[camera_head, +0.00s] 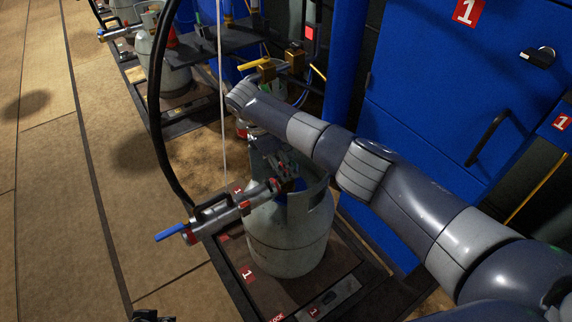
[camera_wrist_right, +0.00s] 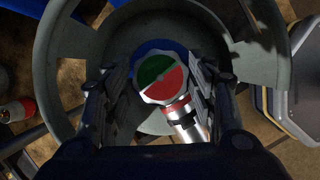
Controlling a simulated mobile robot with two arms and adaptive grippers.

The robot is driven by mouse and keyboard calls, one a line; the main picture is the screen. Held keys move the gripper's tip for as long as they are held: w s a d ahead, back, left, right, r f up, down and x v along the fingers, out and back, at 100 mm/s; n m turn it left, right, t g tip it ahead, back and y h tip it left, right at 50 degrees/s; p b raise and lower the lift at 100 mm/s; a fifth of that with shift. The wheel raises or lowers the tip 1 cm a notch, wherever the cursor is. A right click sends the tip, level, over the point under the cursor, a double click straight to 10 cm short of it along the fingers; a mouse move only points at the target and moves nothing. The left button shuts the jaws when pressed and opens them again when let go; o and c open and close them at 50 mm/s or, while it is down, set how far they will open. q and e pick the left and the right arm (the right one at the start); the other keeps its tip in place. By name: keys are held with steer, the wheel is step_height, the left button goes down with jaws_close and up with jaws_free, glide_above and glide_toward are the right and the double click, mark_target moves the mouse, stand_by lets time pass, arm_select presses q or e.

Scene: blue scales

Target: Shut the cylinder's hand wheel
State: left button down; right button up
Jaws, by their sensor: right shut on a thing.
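The grey gas cylinder (camera_head: 288,242) stands upright on a dark platform, with a raised collar around its top. Its hand wheel (camera_wrist_right: 157,70), with a green and red round face, shows in the right wrist view inside the collar. My right gripper (camera_wrist_right: 163,90) reaches down into the collar, its two dark fingers on opposite sides of the wheel, shut on it. In the head view the arm and collar largely hide the wheel. A silver filling nozzle (camera_head: 222,212) with a blue lever joins the valve. A small dark part at the bottom edge, possibly my left gripper (camera_head: 152,316), is barely visible.
A black hose (camera_head: 156,110) arcs down to the nozzle at left. A blue cabinet (camera_head: 430,110) with a padlock and black handle stands close on the right. More cylinders (camera_head: 168,75) stand at the back left. The brown floor at left is clear.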

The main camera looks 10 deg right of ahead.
steer(key=shift+m, duration=0.5)
steer(key=o, duration=1)
steer(key=shift+f, duration=0.1)
steer(key=shift+o, duration=0.2)
steer(key=v, duration=1.2)
steer(key=shift+w, duration=0.2)
